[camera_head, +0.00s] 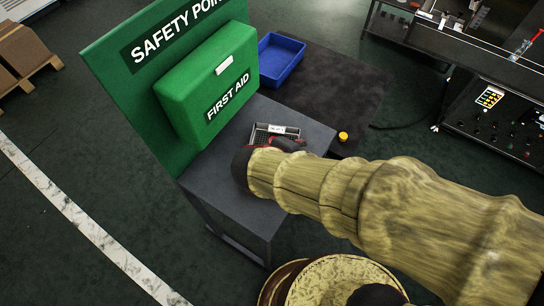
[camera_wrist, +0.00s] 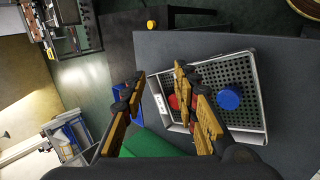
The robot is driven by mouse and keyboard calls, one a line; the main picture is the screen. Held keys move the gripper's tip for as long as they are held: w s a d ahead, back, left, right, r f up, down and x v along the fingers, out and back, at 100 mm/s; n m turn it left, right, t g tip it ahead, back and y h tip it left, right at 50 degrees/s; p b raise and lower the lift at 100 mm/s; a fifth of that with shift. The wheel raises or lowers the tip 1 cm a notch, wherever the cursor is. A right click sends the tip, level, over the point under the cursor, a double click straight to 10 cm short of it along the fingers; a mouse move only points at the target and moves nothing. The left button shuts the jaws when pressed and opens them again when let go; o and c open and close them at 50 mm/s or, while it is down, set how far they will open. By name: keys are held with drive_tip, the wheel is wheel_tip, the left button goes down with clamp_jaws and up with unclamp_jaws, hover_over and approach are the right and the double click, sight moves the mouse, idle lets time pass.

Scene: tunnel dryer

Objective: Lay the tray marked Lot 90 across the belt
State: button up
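A grey perforated tray (camera_head: 262,136) lies on the dark grey stand beside the first aid box. It carries a white label (camera_head: 278,129) too small to read. In the wrist view the tray (camera_wrist: 254,78) holds a blue round piece (camera_wrist: 229,98) and a red piece (camera_wrist: 173,102), partly hidden by a finger. My gripper (camera_wrist: 160,72) is open at the tray's labelled side, with one finger over the tray and the other outside it. Contact cannot be told. In the head view my gripper (camera_head: 287,144) is mostly hidden by my arm. No belt is clearly recognisable.
A green safety board with a first aid box (camera_head: 208,85) stands along the stand (camera_head: 240,205). A blue bin (camera_head: 290,68) and a yellow round object (camera_head: 343,136) are on the dark surface behind. A control panel (camera_head: 490,112) is at right. Open floor lies left.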

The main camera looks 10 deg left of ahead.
drive_tip(key=a+f+n, duration=0.1)
drive_tip(key=a, duration=0.1)
drive_tip(key=s+a+f+n+t+y, duration=0.1)
drive_tip(key=a, duration=0.2)
drive_tip(key=a+f+n, duration=0.1)
drive_tip(key=a+f, duration=0.1)
drive_tip(key=a, duration=0.1)
drive_tip(key=shift+s+a+n+t, duration=0.15)
drive_tip(key=shift+s+n+t, duration=0.15)
drive_tip(key=shift+s+n, duration=0.1)
drive_tip(key=shift+w+a+f, duration=0.1)
drive_tip(key=shift+w+f, duration=0.1)
drive_tip(key=shift+f, duration=0.05)
drive_tip(key=shift+x, duration=0.9)
drive_tip(key=shift+w+a+r+b+x, duration=0.15)
drive_tip(key=shift+b+x, duration=0.2)
drive_tip(key=shift+x, duration=0.55)
drive_tip(key=shift+w+a+b+x, duration=0.1)
drive_tip(key=shift+a+b+x, duration=0.15)
drive_tip(key=shift+x, duration=0.6)
drive_tip(key=shift+w+a+r+b+x, duration=0.1)
drive_tip(key=shift+b+x, duration=0.3)
drive_tip(key=shift+x, duration=0.5)
drive_tip(key=shift+d, duration=0.2)
drive_tip(key=shift+c, duration=0.8)
clamp_jaws()
drive_tip(key=shift+r+y, duration=0.1)
drive_tip(key=shift+y, duration=0.2)
